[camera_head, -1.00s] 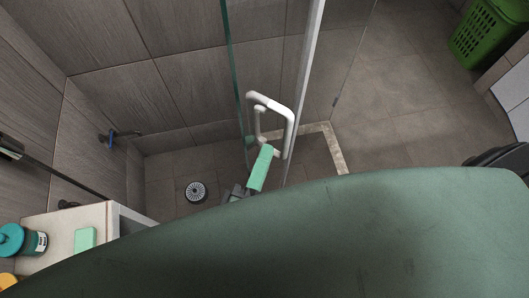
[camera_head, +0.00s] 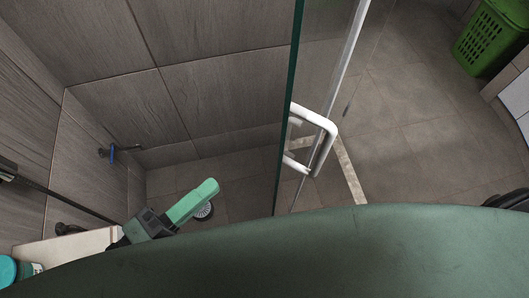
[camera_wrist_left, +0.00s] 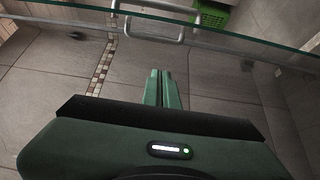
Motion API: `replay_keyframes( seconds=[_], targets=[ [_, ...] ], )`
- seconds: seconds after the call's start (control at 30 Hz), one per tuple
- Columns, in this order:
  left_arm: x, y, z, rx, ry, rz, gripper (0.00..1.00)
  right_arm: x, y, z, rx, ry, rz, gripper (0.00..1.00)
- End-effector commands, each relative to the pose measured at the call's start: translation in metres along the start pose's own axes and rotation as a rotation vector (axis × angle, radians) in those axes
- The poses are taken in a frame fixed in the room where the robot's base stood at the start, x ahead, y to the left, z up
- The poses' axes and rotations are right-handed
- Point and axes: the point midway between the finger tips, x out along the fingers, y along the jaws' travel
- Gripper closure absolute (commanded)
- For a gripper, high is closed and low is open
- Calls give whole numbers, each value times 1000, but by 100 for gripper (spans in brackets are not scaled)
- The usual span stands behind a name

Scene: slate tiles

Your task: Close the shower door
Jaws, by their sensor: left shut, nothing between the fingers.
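The glass shower door (camera_head: 291,110) shows nearly edge-on in the head view, with a dark green edge and a white handle (camera_head: 326,127). In the left wrist view the glass edge (camera_wrist_left: 220,36) runs across the top, with the handle (camera_wrist_left: 153,30) just beyond my fingertips. My left gripper (camera_head: 212,186) is to the left of the door in the head view, apart from the handle. Its green fingers are together and empty, as the left wrist view also shows (camera_wrist_left: 162,74). My right gripper is not in view.
A white metal frame post (camera_head: 350,40) stands right of the door. A green basket (camera_head: 490,38) is at far right. The floor (camera_head: 430,130) right of the door is clear.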

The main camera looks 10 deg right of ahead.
Motion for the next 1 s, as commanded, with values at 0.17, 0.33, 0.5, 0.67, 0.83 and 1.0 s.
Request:
replay_keyframes(
  seconds=[0.17,0.33,0.5,0.67,0.83,1.0],
  targets=[
    [7,2,1,2,-14,2,100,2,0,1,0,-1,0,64],
    [26,3,1,5,-13,6,100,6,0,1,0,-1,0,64],
    [48,7,0,2,-7,7,100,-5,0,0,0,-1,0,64],
    [77,13,0,-3,-5,7,100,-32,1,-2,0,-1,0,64],
    [103,7,8,-8,-8,1,100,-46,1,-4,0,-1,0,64],
    [106,4,30,-5,-7,-1,100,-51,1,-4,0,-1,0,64]
  ],
)
